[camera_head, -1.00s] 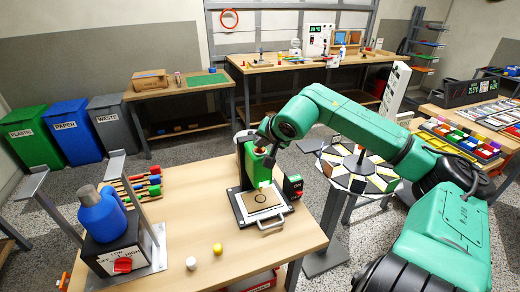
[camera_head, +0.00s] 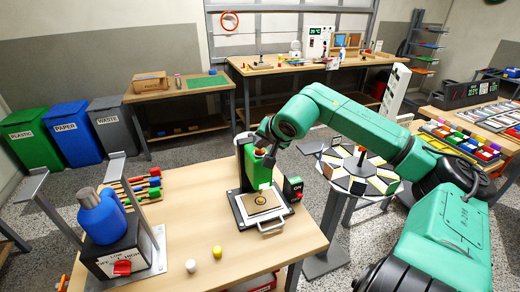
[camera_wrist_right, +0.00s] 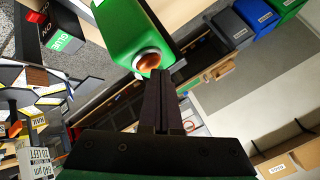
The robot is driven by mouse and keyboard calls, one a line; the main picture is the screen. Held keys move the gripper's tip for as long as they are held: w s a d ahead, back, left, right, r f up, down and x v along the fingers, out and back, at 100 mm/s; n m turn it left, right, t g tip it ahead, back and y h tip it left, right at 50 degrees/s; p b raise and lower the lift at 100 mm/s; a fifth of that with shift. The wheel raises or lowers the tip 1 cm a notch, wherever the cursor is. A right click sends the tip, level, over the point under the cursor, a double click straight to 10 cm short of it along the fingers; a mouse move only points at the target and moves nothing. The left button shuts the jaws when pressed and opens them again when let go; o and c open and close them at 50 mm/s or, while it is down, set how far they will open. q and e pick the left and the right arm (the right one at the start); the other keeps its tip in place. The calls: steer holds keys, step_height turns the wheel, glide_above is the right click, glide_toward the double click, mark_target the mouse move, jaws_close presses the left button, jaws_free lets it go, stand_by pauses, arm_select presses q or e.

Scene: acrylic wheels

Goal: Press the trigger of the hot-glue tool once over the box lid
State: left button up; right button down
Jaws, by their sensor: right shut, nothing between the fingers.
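The hot-glue tool (camera_head: 258,172) is a green body in a dark stand on the near table. Its orange trigger (camera_wrist_right: 146,62) sits in a white collar in the right wrist view. The brown box lid (camera_head: 261,203) lies on a white plate below the tool. A yellowish spot shows inside the dark circle on the lid. My right gripper (camera_head: 268,152) is shut and empty, beside the upper part of the tool. In the right wrist view its fingertips (camera_wrist_right: 160,74) are right at the trigger; I cannot tell if they touch it. My left gripper is not in view.
A blue bottle (camera_head: 100,217) stands at the left. Yellow (camera_head: 217,252) and white (camera_head: 190,266) small pieces lie in front. A round wheel table (camera_head: 358,172) is to the right.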

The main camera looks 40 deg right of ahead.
mark_target(261, 153)
steer(key=shift+r, duration=0.45)
steer(key=shift+r+p, duration=1.45)
steer(key=shift+r, duration=1.15)
steer(key=shift+f, duration=0.15)
